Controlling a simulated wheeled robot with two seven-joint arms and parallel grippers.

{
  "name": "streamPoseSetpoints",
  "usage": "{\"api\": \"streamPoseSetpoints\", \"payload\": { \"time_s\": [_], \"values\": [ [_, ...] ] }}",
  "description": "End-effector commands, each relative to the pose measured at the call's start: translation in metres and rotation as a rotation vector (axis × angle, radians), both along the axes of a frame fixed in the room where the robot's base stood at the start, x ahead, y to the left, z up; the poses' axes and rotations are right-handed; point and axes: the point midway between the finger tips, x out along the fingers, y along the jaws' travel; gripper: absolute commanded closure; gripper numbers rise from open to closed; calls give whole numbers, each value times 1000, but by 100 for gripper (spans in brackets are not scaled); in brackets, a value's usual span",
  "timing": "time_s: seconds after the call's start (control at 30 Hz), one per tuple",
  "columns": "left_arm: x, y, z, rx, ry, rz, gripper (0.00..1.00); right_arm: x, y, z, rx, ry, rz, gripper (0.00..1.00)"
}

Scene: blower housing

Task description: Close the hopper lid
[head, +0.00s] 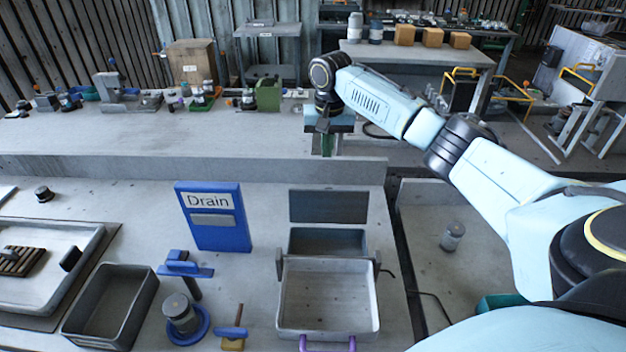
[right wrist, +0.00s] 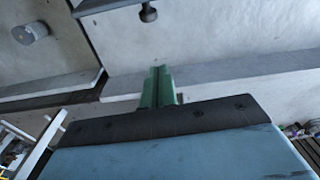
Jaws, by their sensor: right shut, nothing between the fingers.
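A pale, shallow tray-like part (head: 328,300) with purple handles (head: 328,344) lies at the lower middle of the head view, between two upright brackets. Directly behind it is an open grey box (head: 328,240), and behind that a dark flat panel (head: 328,206). I cannot tell for certain which of these is the hopper lid; the handled part looks like a lid lying open towards me. My right gripper (head: 327,150) points down beyond the panel, apart from it, shut and empty. Its green fingers meet in the right wrist view (right wrist: 157,72). My left gripper is not in view.
A blue Drain sign (head: 212,232) stands left of the box. A grey cylinder (head: 452,236) stands on the right surface. A raised ledge (head: 200,168) runs behind.

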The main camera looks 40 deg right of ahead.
Motion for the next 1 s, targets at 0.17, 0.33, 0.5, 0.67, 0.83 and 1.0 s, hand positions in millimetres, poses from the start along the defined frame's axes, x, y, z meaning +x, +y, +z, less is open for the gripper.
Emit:
{"api": "streamPoseSetpoints", "payload": {
  "time_s": [0.17, 0.33, 0.5, 0.67, 0.83, 1.0],
  "values": [
    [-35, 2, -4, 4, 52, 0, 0, 1, -5, -10, 5, 1, -20, 100],
    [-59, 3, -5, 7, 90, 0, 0, 3, -5, -41, 4, 2, -17, 100],
    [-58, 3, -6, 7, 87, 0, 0, 5, -5, -76, 4, 1, -17, 100],
    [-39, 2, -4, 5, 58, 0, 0, 4, -5, -96, 2, -4, -13, 100],
    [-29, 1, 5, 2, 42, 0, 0, -9, 4, -89, 2, -2, -12, 100],
    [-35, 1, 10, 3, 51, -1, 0, -19, 12, -86, 2, -4, -12, 100]
  ]
}}
